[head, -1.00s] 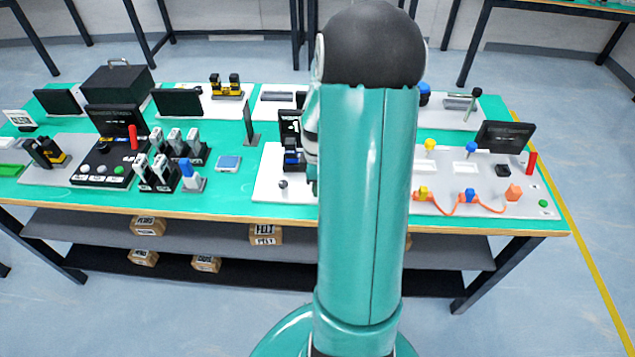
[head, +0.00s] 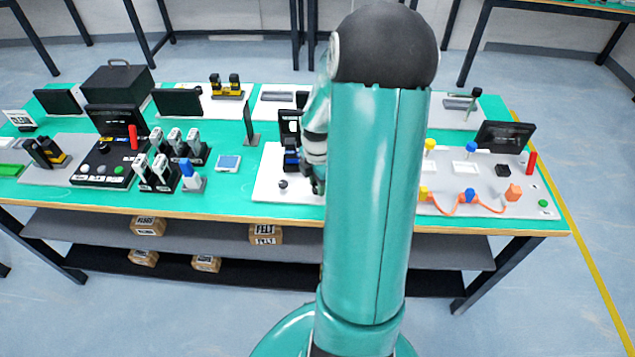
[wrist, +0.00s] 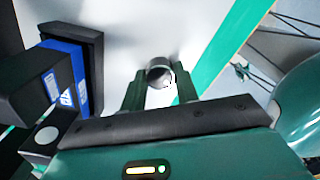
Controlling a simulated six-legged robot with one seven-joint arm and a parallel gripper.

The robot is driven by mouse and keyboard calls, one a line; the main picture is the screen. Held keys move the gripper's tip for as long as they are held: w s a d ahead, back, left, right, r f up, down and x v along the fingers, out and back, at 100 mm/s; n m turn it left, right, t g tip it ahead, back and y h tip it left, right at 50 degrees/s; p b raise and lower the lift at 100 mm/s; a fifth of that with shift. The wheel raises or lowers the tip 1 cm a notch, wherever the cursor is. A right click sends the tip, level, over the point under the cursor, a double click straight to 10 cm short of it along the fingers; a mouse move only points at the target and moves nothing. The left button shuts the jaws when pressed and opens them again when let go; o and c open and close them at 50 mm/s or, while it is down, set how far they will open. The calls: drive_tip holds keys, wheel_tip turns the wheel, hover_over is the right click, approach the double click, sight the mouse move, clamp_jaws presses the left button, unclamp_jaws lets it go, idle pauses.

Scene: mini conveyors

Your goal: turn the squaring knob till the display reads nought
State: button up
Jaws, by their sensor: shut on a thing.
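In the wrist view a round grey knob (wrist: 160,73) sits between the two fingers of my gripper (wrist: 160,88), which is shut on it. The knob stands over a pale plate (wrist: 125,25). In the head view my gripper (head: 318,180) is low over the right side of the white plate (head: 265,188), and the held knob is hidden there. A small dark screen (head: 290,122) stands at the back of this plate; its reading is too small to tell.
A blue-and-black device (wrist: 65,75) is close to the left of my gripper; it also shows in the head view (head: 291,160). A board with coloured plugs and an orange cable (head: 460,205) lies to the right.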

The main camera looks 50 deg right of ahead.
idle(0.3)
drive_tip(key=o, duration=1)
drive_tip(key=shift+c, duration=0.2)
drive_tip(key=shift+r, duration=0.15)
wheel_tip(320, 180, up, 14)
drive_tip(key=shift+f, duration=0.2)
